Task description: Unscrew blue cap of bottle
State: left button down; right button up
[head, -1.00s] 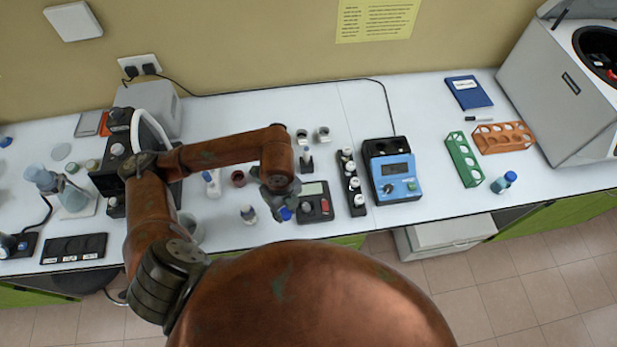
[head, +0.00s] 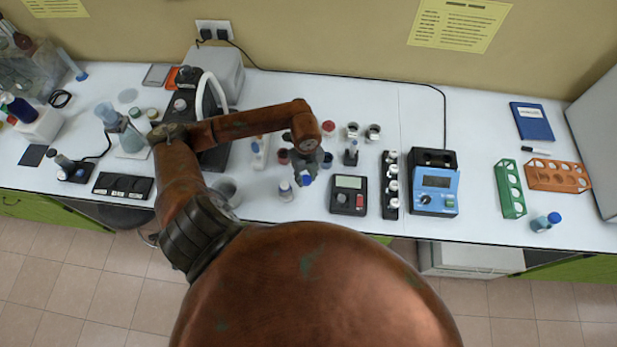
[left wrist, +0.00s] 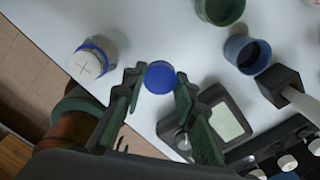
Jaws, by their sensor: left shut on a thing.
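My left gripper (head: 305,172) points down over the front middle of the bench. It is shut on a blue cap (head: 307,180). In the left wrist view, the round blue cap (left wrist: 160,77) sits between the two fingertips of the gripper (left wrist: 158,82), seen from above. No bottle shows under the cap in either view. A small white bottle (head: 286,191) stands upright on the bench just left of the gripper. In the left wrist view its white top with a cross mark and blue ring (left wrist: 92,62) shows at upper left. My right gripper is not in view.
A meter with a screen (head: 348,195) lies close to the right of the gripper. Beyond it are a rack of vials (head: 390,185) and a blue device (head: 434,190). A blue-capped bottle (head: 545,222) stands at far right. Small cups (head: 283,156) stand behind the gripper.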

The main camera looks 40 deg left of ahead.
aim_at(308, 176)
pick_arm(q)
jog(key=w+f, duration=0.1)
jog(key=w+a+f, duration=0.1)
jog(key=shift+f, duration=0.3)
notch_tip(308, 176, down, 3)
jog(key=shift+w+r+p, duration=0.1)
jog(key=shift+p, duration=0.5)
jog(key=shift+f, duration=0.2)
jog(key=shift+f, duration=0.1)
jog(key=c, duration=1.5)
grip_release()
jog(key=shift+c, duration=0.2)
